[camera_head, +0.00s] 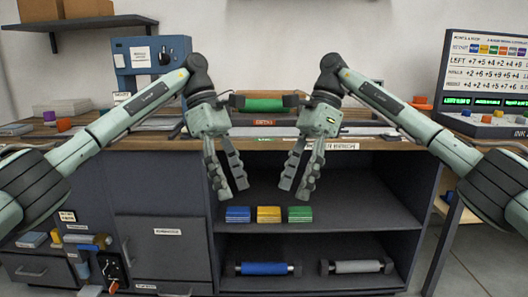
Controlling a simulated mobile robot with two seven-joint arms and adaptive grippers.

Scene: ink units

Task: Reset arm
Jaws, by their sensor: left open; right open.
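My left gripper (232,192) and my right gripper (292,192) are both open and empty. They hang fingers down in the middle of the head view, in front of the cabinet. The two arms come in from either side and look roughly mirrored. Neither gripper touches anything that I can see.
The wooden worktop (170,141) carries a green roller (264,105) behind the grippers. Blue (238,215), yellow (269,215) and green (300,214) blocks sit on the shelf below. A blue roller (264,268) and a grey roller (357,266) lie lower. A display board (485,60) stands right.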

